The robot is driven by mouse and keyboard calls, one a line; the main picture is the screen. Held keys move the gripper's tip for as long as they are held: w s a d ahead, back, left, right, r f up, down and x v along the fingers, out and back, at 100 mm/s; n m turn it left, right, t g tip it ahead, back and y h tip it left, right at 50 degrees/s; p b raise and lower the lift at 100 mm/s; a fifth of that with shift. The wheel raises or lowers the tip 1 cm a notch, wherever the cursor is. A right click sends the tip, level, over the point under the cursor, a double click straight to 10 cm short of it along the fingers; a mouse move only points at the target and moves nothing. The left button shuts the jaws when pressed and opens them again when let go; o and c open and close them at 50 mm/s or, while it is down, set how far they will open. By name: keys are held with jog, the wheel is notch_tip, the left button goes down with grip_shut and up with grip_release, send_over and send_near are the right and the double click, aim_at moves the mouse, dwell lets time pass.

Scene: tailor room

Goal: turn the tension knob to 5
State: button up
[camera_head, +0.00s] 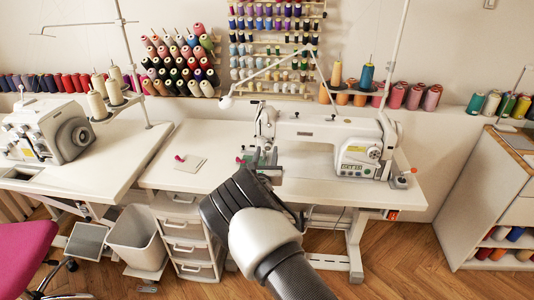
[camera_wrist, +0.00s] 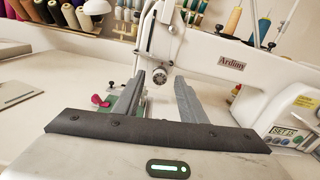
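The white sewing machine (camera_head: 320,130) stands on the right-hand table, and its arm also shows in the wrist view (camera_wrist: 268,68). A small round metallic knob (camera_wrist: 165,77), which appears to be the tension knob, is on the machine's head end. Its number marks are too small to read. My gripper (camera_head: 262,158) is in front of the machine's head and hides part of it in the head view. In the wrist view my gripper (camera_wrist: 162,92) is open, with the knob seen between and beyond its fingertips, apparently not touching them.
A small pink item (camera_wrist: 101,100) is beside the left finger. A pale square pad (camera_head: 188,163) lies on the white table (camera_head: 215,140), left of my gripper. A second machine (camera_head: 45,130) stands far left. Thread spools (camera_head: 185,65) line the wall.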

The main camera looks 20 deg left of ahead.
jog(key=shift+w+a, duration=0.15)
jog(key=shift+w, duration=0.55)
grip_shut()
